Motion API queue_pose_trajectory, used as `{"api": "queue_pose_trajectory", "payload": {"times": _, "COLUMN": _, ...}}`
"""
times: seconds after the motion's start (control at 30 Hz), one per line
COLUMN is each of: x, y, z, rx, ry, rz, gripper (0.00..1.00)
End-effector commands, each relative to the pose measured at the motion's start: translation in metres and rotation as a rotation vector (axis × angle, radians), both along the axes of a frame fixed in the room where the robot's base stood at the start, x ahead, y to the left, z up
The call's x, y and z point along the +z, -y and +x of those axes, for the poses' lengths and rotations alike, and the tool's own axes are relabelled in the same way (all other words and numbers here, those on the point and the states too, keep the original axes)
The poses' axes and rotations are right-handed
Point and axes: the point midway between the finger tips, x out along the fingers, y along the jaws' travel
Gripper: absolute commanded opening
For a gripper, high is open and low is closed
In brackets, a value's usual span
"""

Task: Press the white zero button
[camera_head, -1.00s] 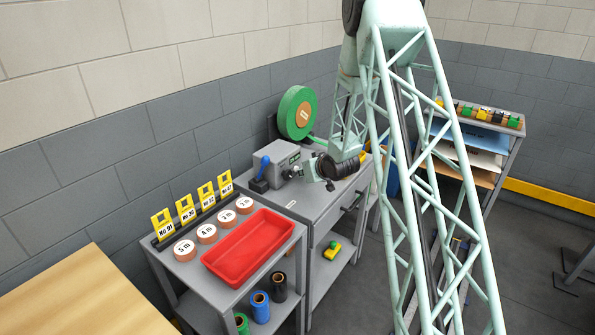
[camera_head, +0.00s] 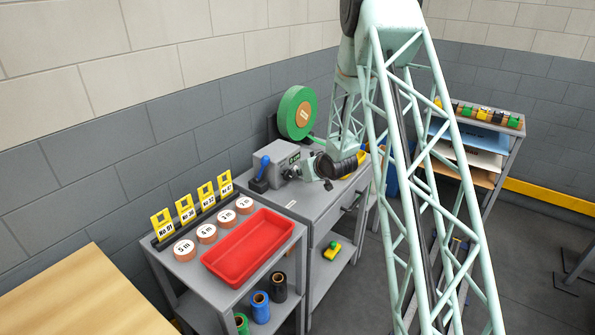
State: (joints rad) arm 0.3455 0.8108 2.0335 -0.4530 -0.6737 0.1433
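A grey machine (camera_head: 270,163) with a blue lever (camera_head: 264,164) and a small green display (camera_head: 294,158) stands on the grey bench. I cannot make out the white zero button; it is too small or hidden by my wrist. My gripper (camera_head: 291,174) is at the machine's right front, just below the display. It is small and partly merged with the machine, so I cannot tell whether its fingers are open or touching the machine.
A green reel (camera_head: 297,112) stands behind the machine. A red tray (camera_head: 248,247), several round labelled discs (camera_head: 207,233) and yellow number tags (camera_head: 186,208) are on the lower left table. A rack (camera_head: 515,133) with small coloured items stands at right.

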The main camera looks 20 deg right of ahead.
Motion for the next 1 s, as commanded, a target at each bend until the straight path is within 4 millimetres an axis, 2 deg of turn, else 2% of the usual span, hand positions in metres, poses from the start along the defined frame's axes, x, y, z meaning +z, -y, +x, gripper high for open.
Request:
{"api": "queue_pose_trajectory", "payload": {"times": 0.43, "x": 0.0, "y": 0.0, "z": 0.0, "rx": 0.0, "ry": 0.001, "rz": 0.0, "gripper": 0.0}}
{"api": "queue_pose_trajectory", "payload": {"times": 1.0, "x": 0.0, "y": 0.008, "z": -0.014, "rx": 0.001, "ry": 0.001, "rz": -0.001, "gripper": 0.0}}
